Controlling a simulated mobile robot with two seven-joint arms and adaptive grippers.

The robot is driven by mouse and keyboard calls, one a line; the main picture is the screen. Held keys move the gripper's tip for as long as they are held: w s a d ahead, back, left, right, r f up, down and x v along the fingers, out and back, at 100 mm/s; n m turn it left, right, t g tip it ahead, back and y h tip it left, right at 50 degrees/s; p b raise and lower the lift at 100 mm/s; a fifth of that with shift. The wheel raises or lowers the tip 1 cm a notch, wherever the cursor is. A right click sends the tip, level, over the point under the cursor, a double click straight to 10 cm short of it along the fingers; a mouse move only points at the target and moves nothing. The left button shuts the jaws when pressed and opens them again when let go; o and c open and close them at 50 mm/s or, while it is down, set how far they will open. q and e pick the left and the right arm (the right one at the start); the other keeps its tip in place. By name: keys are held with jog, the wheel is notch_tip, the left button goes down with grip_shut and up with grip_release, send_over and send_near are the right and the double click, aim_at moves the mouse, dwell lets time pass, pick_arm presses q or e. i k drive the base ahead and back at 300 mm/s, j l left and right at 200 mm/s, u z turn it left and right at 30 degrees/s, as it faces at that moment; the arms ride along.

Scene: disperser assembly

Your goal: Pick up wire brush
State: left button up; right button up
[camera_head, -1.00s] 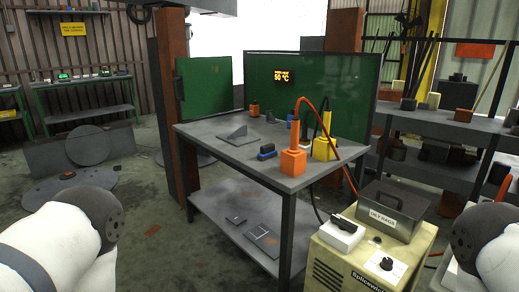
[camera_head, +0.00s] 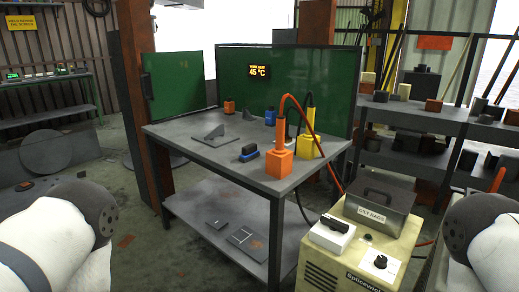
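A small dark block-like object with a blue part (camera_head: 249,153) lies on the grey table, left of the orange holder. It may be the wire brush, but it is too small to tell. Another small blue item (camera_head: 270,118) stands farther back on the table, and I cannot tell what it is. White and dark links of my arms show at the lower left and lower right. Neither gripper is in view.
A welding machine (camera_head: 345,264) carrying an "OILY RAGS" box (camera_head: 377,208) stands at the right front. Green screens (camera_head: 300,90) stand behind.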

aim_at(250, 151)
jog(key=i+j+z, duration=0.35)
jog(key=j, duration=0.3)
jog(key=i+j+z, duration=0.2)
jog(key=j, duration=0.15)
jog(key=j+z, duration=0.15)
jog(key=j, duration=0.2)
